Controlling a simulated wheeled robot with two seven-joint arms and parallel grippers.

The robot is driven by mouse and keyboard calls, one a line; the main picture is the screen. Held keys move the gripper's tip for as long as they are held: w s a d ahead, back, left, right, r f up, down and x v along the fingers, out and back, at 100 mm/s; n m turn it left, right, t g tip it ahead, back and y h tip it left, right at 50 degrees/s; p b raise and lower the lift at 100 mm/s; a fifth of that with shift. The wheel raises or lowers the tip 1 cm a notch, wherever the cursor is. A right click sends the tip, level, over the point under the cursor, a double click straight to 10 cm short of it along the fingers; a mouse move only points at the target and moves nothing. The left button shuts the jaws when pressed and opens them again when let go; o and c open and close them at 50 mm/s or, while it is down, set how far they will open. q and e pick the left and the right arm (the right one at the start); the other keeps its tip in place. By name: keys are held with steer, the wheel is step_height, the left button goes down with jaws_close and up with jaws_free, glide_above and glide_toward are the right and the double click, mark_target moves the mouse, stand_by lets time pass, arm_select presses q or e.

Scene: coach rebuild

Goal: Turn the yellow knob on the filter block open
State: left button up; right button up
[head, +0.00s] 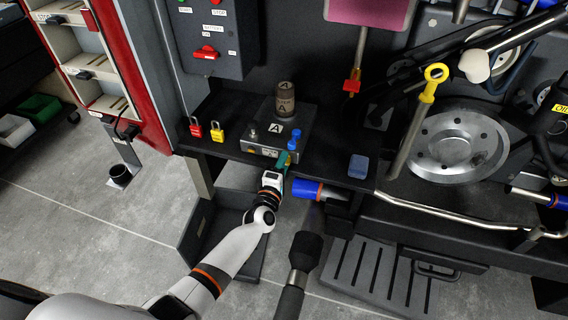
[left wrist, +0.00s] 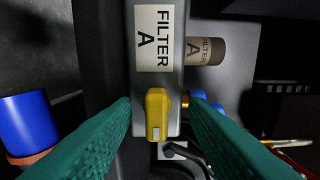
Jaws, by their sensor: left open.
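The filter block (head: 300,127) sits on a dark shelf, with a brown cylinder marked A on top. In the left wrist view its front face carries a FILTER A label (left wrist: 153,38). The yellow knob (left wrist: 157,112) is beside the label, its long side along the block's face and a pale mark at its lower end. My left gripper (head: 286,160) is at the block's front right and hides the knob in the head view. In the left wrist view its green fingers (left wrist: 160,102) are open, one either side of the knob, with gaps showing. My right gripper is not seen.
A red padlock (head: 196,128) and a yellow padlock (head: 217,131) stand left of the block. A blue knob (head: 295,144) is close right of it. A blue-ended pipe (head: 308,189) sticks out near my left gripper. A blue box (head: 358,166) lies farther right.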

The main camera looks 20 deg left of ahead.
arm_select(q)
steer(key=shift+s+f, duration=0.1)
steer(key=shift+f, duration=0.05)
steer(key=s+p, duration=0.3)
steer(key=s, duration=0.6)
steer(key=shift+a, duration=0.15)
stand_by(0.3)
